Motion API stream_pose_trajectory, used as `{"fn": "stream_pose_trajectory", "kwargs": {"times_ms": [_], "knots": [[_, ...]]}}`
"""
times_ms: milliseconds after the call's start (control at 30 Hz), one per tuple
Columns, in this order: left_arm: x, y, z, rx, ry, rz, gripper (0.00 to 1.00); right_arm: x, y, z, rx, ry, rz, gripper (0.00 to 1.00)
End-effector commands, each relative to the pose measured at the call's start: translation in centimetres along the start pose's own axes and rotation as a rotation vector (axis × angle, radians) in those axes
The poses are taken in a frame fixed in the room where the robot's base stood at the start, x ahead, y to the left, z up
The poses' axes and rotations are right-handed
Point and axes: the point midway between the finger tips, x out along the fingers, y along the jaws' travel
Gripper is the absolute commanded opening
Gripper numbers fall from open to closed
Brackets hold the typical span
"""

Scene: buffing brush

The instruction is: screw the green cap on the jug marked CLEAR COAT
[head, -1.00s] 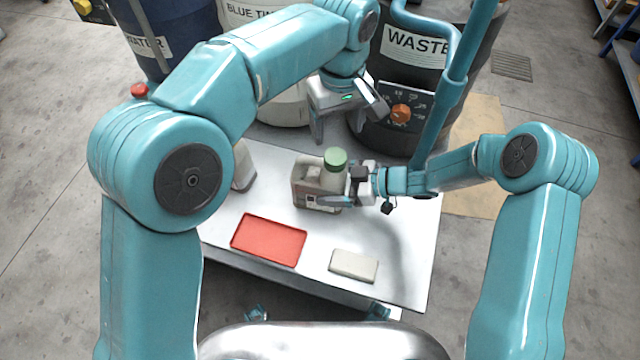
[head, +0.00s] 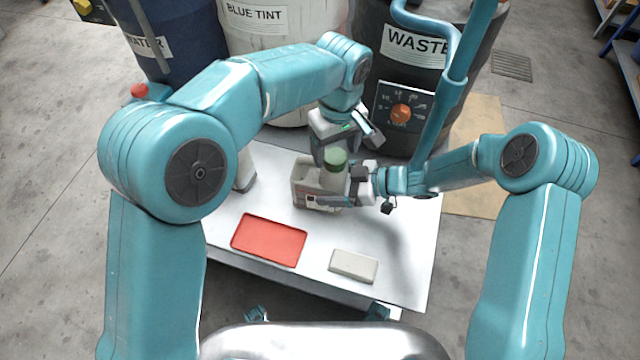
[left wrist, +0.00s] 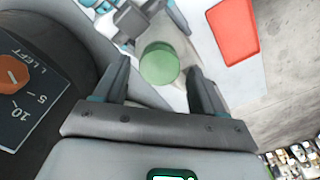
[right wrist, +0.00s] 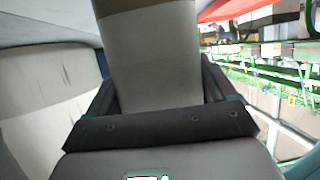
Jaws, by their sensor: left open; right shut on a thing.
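The green cap (head: 336,157) sits on top of the pale jug (head: 305,190), which stands upright on the white table; I cannot tell how tightly it sits. The jug's label is too small to read in the head view. My right gripper (head: 350,188) is shut on the jug from the right, and its pale body (right wrist: 150,60) fills the space between the fingers in the right wrist view. My left gripper (head: 330,145) is open just above the cap. In the left wrist view the cap (left wrist: 159,64) shows between the spread fingers, not touched by them.
A red tray (head: 269,240) and a pale block (head: 354,266) lie at the front of the table (head: 220,232). Another pale container (head: 245,165) stands left of the jug, partly behind my left arm. WATER, BLUE TINT (head: 258,14) and WASTE (head: 412,42) drums stand behind.

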Motion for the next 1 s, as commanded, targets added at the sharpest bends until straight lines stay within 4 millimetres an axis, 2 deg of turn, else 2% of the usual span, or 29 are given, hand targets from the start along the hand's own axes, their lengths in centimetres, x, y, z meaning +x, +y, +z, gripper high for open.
{"fn": "stream_pose_trajectory", "kwargs": {"times_ms": [133,433,600,733,833,1000], "knots": [[1.02,-0.04,0.01,0.0,-0.001,-0.001,0.7,-0.02,0.04,-0.08,-0.001,0.001,0.001,0.0],[1.16,-0.01,0.0,0.0,0.0,0.001,0.7,-0.02,0.04,-0.08,-0.001,0.001,0.001,0.0],[1.14,-0.01,0.0,0.0,0.0,0.0,0.15,-0.02,0.04,-0.08,0.0,0.002,0.001,0.0],[1.14,-0.02,0.0,0.012,0.0,0.0,0.12,-0.02,0.04,-0.07,0.0,0.002,0.001,0.0],[1.14,-0.03,0.0,0.114,0.0,0.0,0.12,-0.03,0.05,-0.07,0.0,0.002,0.001,0.0],[1.17,-0.02,-0.02,0.532,0.0,-0.001,0.12,-0.04,0.06,-0.07,0.0,0.002,0.001,0.0]]}}
